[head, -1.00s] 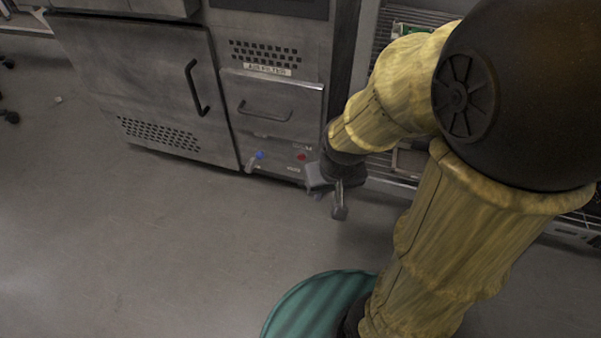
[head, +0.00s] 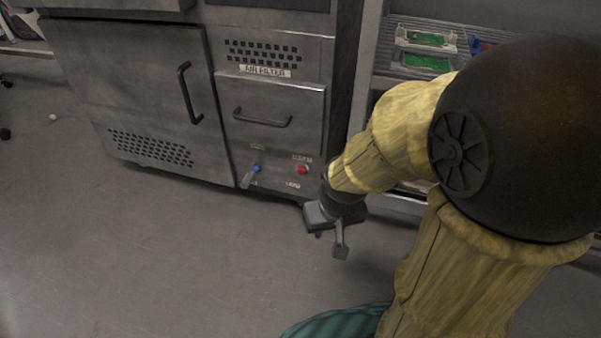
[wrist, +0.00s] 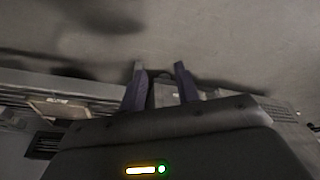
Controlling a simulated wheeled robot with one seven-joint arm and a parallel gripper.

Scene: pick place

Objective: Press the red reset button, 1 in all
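The red button (head: 302,170) is small and round, on the lower front panel of the grey metal cabinet in the head view. A label sits above it and another below it. My gripper (head: 339,240) hangs to the right of and below the button, apart from it, in front of the cabinet's lower right corner. In the wrist view my gripper's two fingers (wrist: 159,72) stand apart with nothing between them. I cannot make out the button in the wrist view.
A blue button (head: 256,168) and a grey lever (head: 247,180) are left of the red button. A drawer handle (head: 262,119) sticks out above. A shelf (head: 396,70) with green boards stands at right. The floor (head: 150,250) in front is clear.

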